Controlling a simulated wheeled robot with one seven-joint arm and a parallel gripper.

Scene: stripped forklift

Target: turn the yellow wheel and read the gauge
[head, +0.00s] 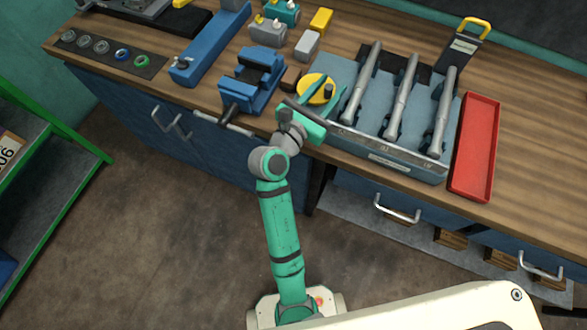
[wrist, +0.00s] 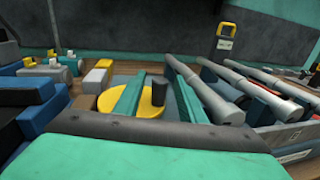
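The yellow wheel (head: 314,86) is a flat disc with a dark upright knob (head: 328,91) near its rim, at the left end of the grey-blue tray on the bench. My gripper (head: 318,100) is at the wheel's near side. In the wrist view my gripper (wrist: 159,82) is open, its two green fingers apart, with the knob (wrist: 158,90) showing between them; contact cannot be told. The left finger covers part of the yellow wheel (wrist: 120,103). I cannot make out a gauge in either view.
The grey-blue tray (head: 413,165) holds several grey bars right of the wheel. A blue vise (head: 250,80) stands close on the left. A red tray (head: 476,150) lies at the right. A yellow-handled upright piece (head: 466,42) stands behind. Bare bench shows at far right.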

